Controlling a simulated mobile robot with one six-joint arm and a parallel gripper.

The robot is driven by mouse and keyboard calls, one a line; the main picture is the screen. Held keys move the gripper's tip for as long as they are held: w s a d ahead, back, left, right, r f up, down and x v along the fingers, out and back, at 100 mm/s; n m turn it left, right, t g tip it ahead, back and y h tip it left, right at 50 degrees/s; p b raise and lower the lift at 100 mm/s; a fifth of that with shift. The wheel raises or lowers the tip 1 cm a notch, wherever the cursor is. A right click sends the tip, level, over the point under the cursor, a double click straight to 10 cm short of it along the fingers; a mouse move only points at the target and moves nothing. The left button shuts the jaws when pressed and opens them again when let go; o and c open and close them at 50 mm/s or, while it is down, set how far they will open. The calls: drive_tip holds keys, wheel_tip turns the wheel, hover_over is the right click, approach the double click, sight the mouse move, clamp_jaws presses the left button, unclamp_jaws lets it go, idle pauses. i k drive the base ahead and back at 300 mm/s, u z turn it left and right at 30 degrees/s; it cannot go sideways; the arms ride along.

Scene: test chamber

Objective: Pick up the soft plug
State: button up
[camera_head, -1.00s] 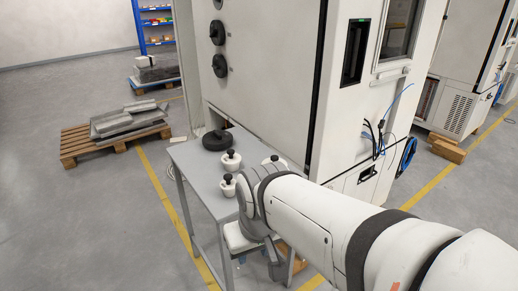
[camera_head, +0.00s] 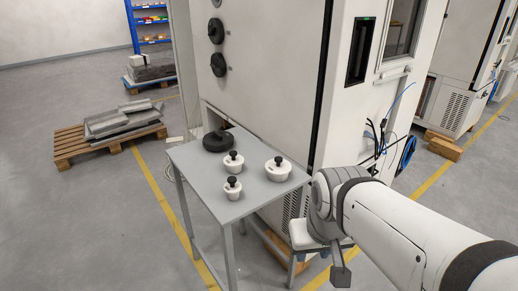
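Three white plugs with black knobs stand upright on a grey table (camera_head: 200,170): a front one (camera_head: 233,193), a middle one (camera_head: 233,166) and a right one (camera_head: 278,173). A larger black round plug (camera_head: 218,141) lies at the table's back. I cannot tell by sight which of these is the soft plug. My gripper (camera_head: 340,275) hangs at the end of my arm, low and to the right of the table's front, apart from all the plugs. Its fingers cannot be made out, and I see nothing held in it.
A tall white test chamber (camera_head: 270,90) stands right behind the table. Cables (camera_head: 380,135) hang from its front at the right. A pallet with grey slabs (camera_head: 110,132) is on the floor at left.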

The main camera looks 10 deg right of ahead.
sight(277, 169)
drive_tip(key=u, duration=0.05)
drive_tip(key=i, duration=1)
drive_tip(key=z, duration=0.05)
